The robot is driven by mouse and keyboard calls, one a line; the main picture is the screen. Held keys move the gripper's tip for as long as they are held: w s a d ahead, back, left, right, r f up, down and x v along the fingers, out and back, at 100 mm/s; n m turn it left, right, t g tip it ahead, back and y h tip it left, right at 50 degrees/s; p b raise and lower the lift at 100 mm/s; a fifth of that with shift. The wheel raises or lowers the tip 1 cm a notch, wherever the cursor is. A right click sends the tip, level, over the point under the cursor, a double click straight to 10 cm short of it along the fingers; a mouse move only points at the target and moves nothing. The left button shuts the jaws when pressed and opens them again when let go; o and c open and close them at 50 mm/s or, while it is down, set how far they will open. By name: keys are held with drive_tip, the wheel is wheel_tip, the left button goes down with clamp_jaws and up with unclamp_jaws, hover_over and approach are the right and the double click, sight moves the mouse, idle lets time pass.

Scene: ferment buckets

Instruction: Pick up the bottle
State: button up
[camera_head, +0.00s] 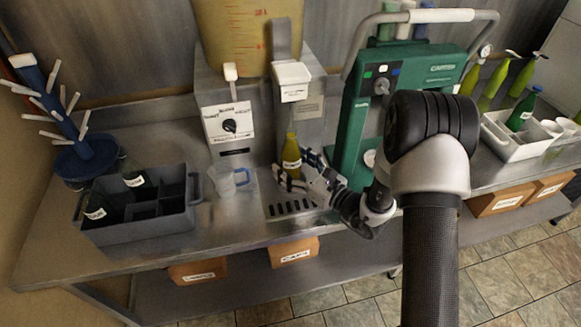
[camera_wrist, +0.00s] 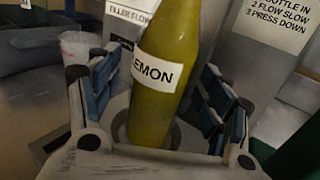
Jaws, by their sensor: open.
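A yellow-green bottle (camera_head: 291,158) stands upright on the drip grate under the filler spout. In the wrist view the bottle (camera_wrist: 165,75) carries a white label reading "EMON", its left end cut off from sight. My gripper (camera_head: 290,180) reaches in from the right at the bottle's lower part. In the wrist view my gripper (camera_wrist: 160,95) is open, with blue finger pads on both sides of the bottle. A gap shows on each side, so the pads look apart from the glass.
The filler machine (camera_head: 228,125) stands behind the bottle, its spout (camera_head: 291,80) above. A clear jug (camera_head: 228,180) and a grey divided crate (camera_head: 140,222) are left. A green machine (camera_head: 400,95) stands close right. A white bottle crate (camera_head: 515,140) is far right.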

drive_tip(key=shift+w+a, duration=0.3)
drive_tip(key=shift+a, duration=0.05)
drive_tip(key=shift+r, duration=0.1)
drive_tip(key=c, duration=1.6)
